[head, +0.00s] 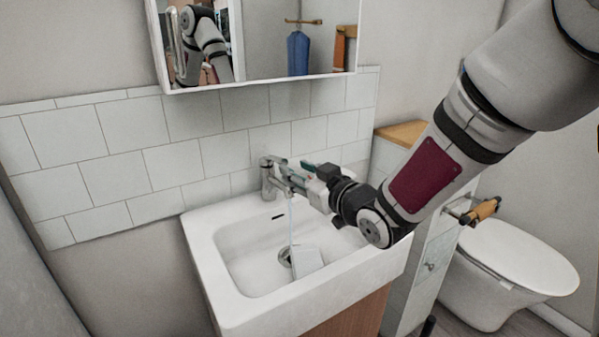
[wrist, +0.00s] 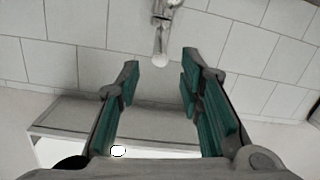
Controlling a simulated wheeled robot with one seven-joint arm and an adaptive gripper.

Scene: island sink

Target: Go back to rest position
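My gripper (head: 292,174) is over the back of the white sink (head: 212,258), close to the chrome faucet (head: 267,178). In the wrist view my gripper (wrist: 160,72) is open, its green-padded fingers wide apart with nothing between them. The faucet (wrist: 161,38) shows beyond the fingertips, roughly centred; no contact shows in this view. In the head view the gripper overlaps the faucet's spout, so contact cannot be told there. A thin pale stream (head: 291,221) runs down from the spout into the basin.
A pale block-like shape (head: 308,262) lies by the drain (head: 286,256). A mirror cabinet (head: 260,45) hangs above on the wall. A narrow cabinet (head: 402,133) and a toilet (head: 515,260) stand on the right. Tiled wall (head: 130,160) is close behind the faucet.

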